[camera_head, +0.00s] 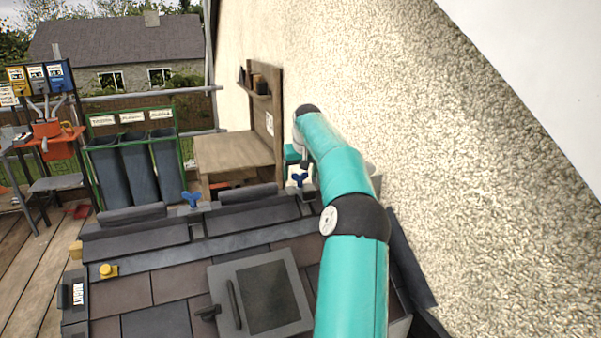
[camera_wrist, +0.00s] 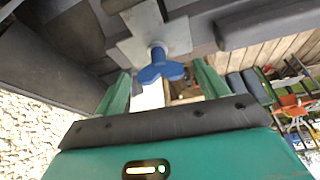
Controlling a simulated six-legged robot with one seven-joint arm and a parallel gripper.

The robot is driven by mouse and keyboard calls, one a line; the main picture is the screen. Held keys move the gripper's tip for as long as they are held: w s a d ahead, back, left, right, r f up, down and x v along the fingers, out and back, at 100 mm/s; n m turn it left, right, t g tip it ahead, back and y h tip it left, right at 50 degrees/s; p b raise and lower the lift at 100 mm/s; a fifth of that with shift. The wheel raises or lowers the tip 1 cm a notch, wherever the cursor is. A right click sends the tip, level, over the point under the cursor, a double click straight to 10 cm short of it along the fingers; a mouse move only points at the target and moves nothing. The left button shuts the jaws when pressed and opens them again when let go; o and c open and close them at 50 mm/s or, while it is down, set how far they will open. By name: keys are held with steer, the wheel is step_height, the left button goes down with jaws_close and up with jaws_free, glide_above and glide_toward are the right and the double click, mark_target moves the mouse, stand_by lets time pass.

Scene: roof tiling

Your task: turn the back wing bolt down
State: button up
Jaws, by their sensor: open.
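Two blue wing bolts stand on the ridge in the head view, one left of centre (camera_head: 192,199) and one farther back at the right (camera_head: 299,180), close to the end of my arm. In the wrist view one blue wing bolt (camera_wrist: 160,68) stands on a grey metal plate (camera_wrist: 140,32). My gripper (camera_wrist: 163,74) is open, its two green fingers apart on either side of the wing bolt's head. I see no finger touching it. In the head view my gripper is largely hidden behind my arm.
Dark ridge caps (camera_head: 248,206) lie beside the bolts. A roof window (camera_head: 260,295) sits in the tiles in front. The rough wall (camera_head: 440,130) rises close at the right. A wooden bench (camera_head: 235,150) and several dark bins (camera_head: 130,170) stand behind.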

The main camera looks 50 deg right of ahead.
steer(key=c, duration=1)
steer(key=shift+w+a+m+g+h, duration=0.15)
steer(key=shift+m+g+h, duration=0.15)
steer(key=shift+m, duration=0.7)
steer(key=shift+r+m, duration=0.1)
steer(key=shift+m, duration=0.5)
steer(key=o, duration=1)
